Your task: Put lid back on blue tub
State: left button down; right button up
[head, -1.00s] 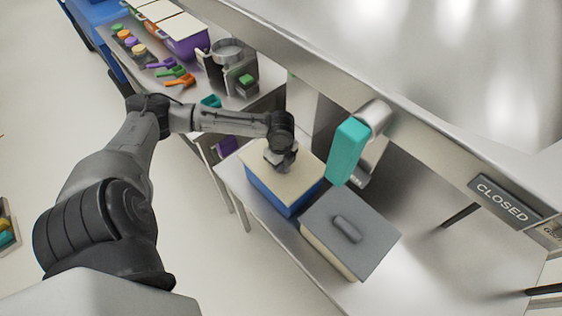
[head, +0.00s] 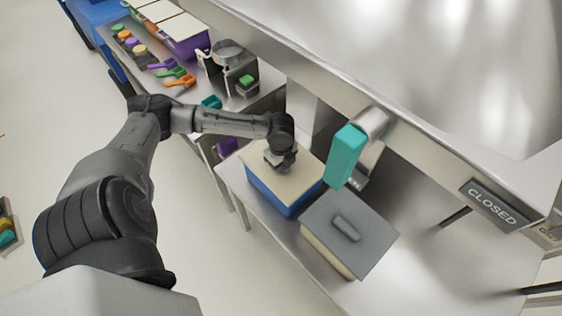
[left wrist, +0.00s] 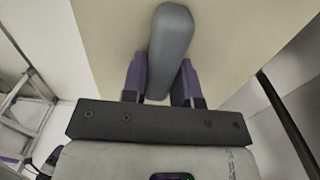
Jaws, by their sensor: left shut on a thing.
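The blue tub (head: 284,199) stands on the lower steel counter in the head view. A cream lid (head: 297,183) lies over its top, and its near edge looks close to level with the rim. I cannot tell whether it is fully seated. My left gripper (head: 280,161) is over the lid's middle. In the left wrist view, the gripper's purple fingers (left wrist: 163,82) are shut on the lid's grey handle (left wrist: 171,45), with the cream lid surface around it. My right gripper is not in view.
A cream bin with a grey lid (head: 366,236) stands right beside the tub. Scoops, jars and purple tubs (head: 186,38) fill the far counter.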

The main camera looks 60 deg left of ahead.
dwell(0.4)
pick_arm(q)
jog(key=shift+f, duration=0.5)
dwell(0.3)
jog(key=shift+f+p, duration=0.3)
jog(key=shift+p, duration=0.3)
dwell(0.8)
jog(key=shift+p, duration=0.55)
jog(key=c, duration=1.1)
grip_release()
jog(key=shift+c, duration=0.2)
jog(key=o, duration=0.9)
